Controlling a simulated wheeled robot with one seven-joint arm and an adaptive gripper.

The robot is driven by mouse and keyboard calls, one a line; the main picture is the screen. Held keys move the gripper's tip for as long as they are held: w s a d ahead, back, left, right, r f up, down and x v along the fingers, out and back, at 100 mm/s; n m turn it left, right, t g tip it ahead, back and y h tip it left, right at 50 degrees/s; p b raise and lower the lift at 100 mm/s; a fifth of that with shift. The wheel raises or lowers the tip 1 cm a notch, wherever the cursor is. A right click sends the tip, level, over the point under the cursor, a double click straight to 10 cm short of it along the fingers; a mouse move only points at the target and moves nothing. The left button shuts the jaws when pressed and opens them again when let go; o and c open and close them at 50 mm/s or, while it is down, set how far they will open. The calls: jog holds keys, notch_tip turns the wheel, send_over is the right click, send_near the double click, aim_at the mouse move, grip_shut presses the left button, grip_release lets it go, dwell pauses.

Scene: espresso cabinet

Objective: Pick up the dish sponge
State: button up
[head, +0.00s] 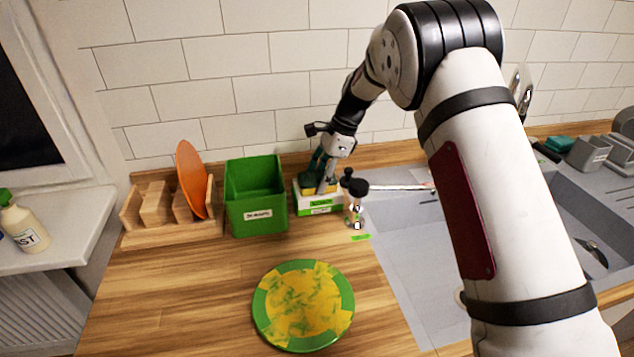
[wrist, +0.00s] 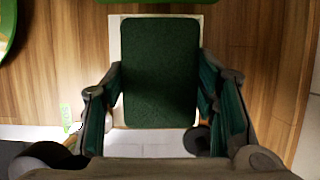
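The dish sponge (head: 315,190), yellow below with a dark green top, lies flat on a white-and-green holder (head: 318,205) beside the green box. In the wrist view the sponge's dark green face (wrist: 160,70) is centred between the fingers, with the white holder (wrist: 115,45) showing around its edges. My gripper (head: 322,178) points down right at the sponge. Its two fingers are spread open (wrist: 160,85), one on each side of the sponge. The fingertips are close to its long sides; whether they touch it I cannot tell.
A green box (head: 255,200) stands left of the holder, near a wooden rack (head: 150,238) with an orange plate (head: 190,180). A metal tap (head: 355,205) stands close on the right, beside the grey sink (head: 398,285). A green-and-yellow plate (head: 302,306) lies in front.

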aim_at(319, 177)
dwell(0.3)
notch_tip(319, 177, up, 11)
jog(key=b, duration=0.1)
jog(key=shift+f, duration=0.2)
jog(key=shift+c, duration=0.3)
